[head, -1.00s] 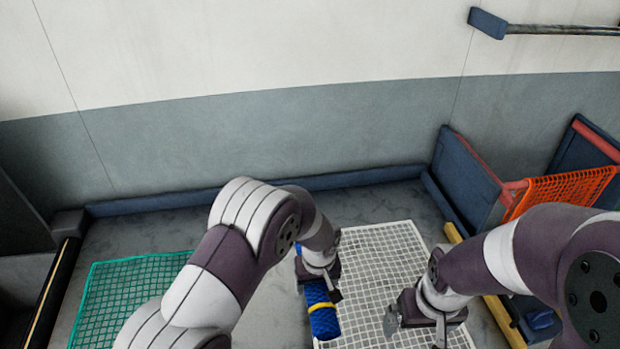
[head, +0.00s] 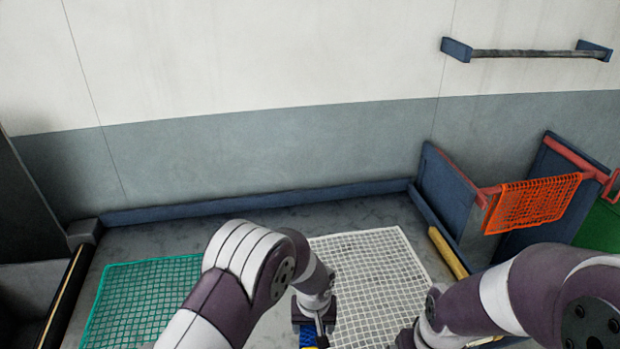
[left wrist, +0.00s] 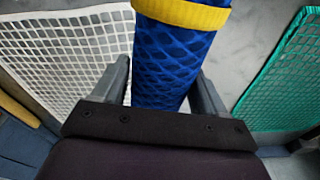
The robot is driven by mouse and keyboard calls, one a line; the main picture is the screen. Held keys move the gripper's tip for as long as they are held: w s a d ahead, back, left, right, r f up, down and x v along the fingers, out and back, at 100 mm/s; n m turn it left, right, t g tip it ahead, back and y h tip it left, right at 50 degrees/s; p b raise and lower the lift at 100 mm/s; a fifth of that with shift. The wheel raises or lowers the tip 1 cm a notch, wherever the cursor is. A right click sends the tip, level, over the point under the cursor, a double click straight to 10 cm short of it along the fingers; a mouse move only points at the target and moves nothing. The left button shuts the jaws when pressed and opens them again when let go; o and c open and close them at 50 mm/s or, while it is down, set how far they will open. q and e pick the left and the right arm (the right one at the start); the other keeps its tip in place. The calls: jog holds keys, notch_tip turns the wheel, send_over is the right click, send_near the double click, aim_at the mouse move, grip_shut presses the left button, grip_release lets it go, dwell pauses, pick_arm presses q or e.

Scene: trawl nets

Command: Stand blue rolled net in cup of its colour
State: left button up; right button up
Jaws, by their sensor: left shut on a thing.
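The blue rolled net (left wrist: 172,65) with a yellow band (left wrist: 182,14) stands between the two fingers of my left gripper (left wrist: 165,92) in the left wrist view. My left gripper is shut on it. In the head view my left gripper (head: 313,322) is at the bottom centre, over the near left part of the white net. Only a small piece of the blue rolled net (head: 307,339) shows below it. My right gripper (head: 408,339) is cut off by the bottom edge, and its fingers are hidden. I see no blue cup in any view.
A flat white net (head: 372,262) and a flat green net (head: 140,300) lie on the grey surface. A blue rack with an orange net (head: 530,204) stands at the right, beside a yellow bar (head: 447,252). A wall rail (head: 525,53) hangs above. Bare surface shows behind the nets.

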pick_arm(q)
jog(key=shift+a+f+m, duration=0.25)
jog(key=shift+f+m, duration=0.05)
jog(key=shift+m, duration=0.2)
jog(key=s+a+r+n, duration=0.1)
jog(key=a, duration=1.8)
jog(key=shift+s+a, duration=0.15)
jog(key=shift+s, duration=0.25)
